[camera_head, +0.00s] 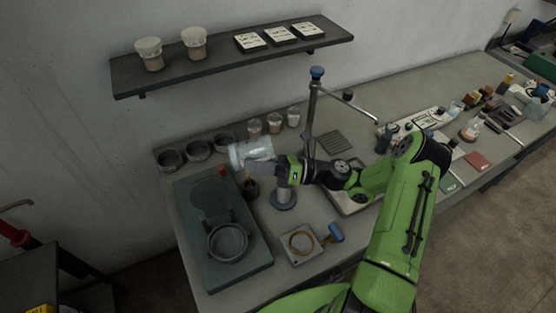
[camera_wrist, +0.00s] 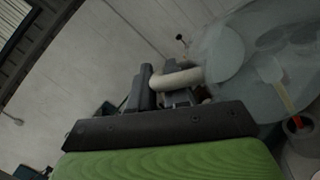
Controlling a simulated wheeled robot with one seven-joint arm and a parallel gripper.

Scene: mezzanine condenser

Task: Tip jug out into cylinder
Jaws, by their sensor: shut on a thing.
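A clear, see-through jug (camera_head: 247,152) is held up over the left part of the bench, lying nearly on its side with one end toward the left. My gripper (camera_head: 273,169) is shut on it. In the wrist view the jug (camera_wrist: 235,55) fills the upper right, with a pale curved handle (camera_wrist: 180,78) at the dark jaws (camera_wrist: 162,92). I see no clear stream or contents. A round blue-grey foot with a short upright (camera_head: 284,197) stands below my gripper; its top is hidden, and I cannot tell if it is the cylinder.
A dark grey slab with a round pan (camera_head: 228,242) lies at left front. A small dark vessel (camera_head: 250,188) stands under the jug. Dark bowls (camera_head: 198,150) and small cups (camera_head: 274,123) line the wall. A tall stand (camera_head: 312,110) rises close behind my gripper. A shelf (camera_head: 215,67) hangs above.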

